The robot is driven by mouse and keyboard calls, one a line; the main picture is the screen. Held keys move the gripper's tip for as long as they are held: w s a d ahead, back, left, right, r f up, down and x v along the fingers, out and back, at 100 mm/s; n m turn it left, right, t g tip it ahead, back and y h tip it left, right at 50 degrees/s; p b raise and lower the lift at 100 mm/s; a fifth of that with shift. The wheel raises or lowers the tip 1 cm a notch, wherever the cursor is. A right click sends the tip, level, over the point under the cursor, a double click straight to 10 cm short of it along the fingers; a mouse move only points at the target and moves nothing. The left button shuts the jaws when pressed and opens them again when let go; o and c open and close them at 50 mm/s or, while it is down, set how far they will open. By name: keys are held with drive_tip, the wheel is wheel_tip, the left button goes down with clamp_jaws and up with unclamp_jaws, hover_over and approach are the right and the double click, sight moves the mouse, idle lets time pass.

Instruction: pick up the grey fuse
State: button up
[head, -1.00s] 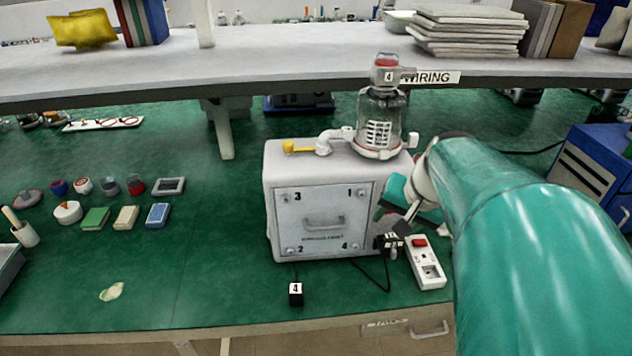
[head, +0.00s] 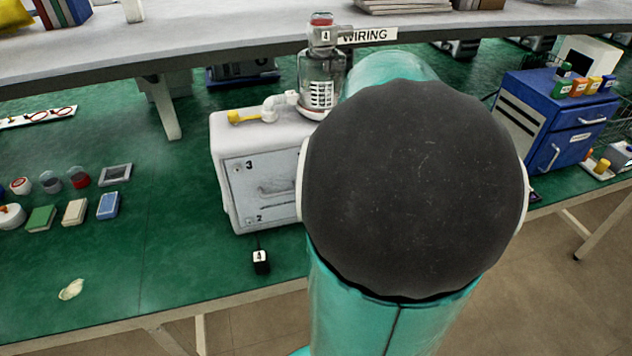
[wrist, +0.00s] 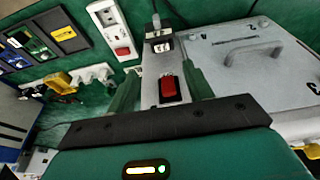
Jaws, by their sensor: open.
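I cannot pick out the grey fuse for certain in either view. The white canister pump (head: 232,170) stands on the green bench in the head view, its right side hidden by my arm. Its front panel with a handle also shows in the wrist view (wrist: 250,50). My gripper (wrist: 160,78) is open, its green fingers apart, pointing toward the pump's side. Between the fingers shows a grey surface with a red switch (wrist: 168,88) and a black plug (wrist: 159,44) beyond it. I cannot tell whether the fingers touch anything. My arm hides the gripper in the head view.
A white power strip (wrist: 115,30) lies beside the pump. A blue cabinet (head: 545,125) with several coloured tagged pieces on top stands at the right. A shelf (head: 190,45) runs above the bench. Small parts (head: 75,212) lie at the left.

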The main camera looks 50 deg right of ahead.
drive_tip(key=x, duration=0.5)
drive_tip(key=shift+f, duration=0.1)
drive_tip(key=x, duration=0.5)
drive_tip(key=shift+a+f, duration=0.1)
drive_tip(key=c, duration=1.1)
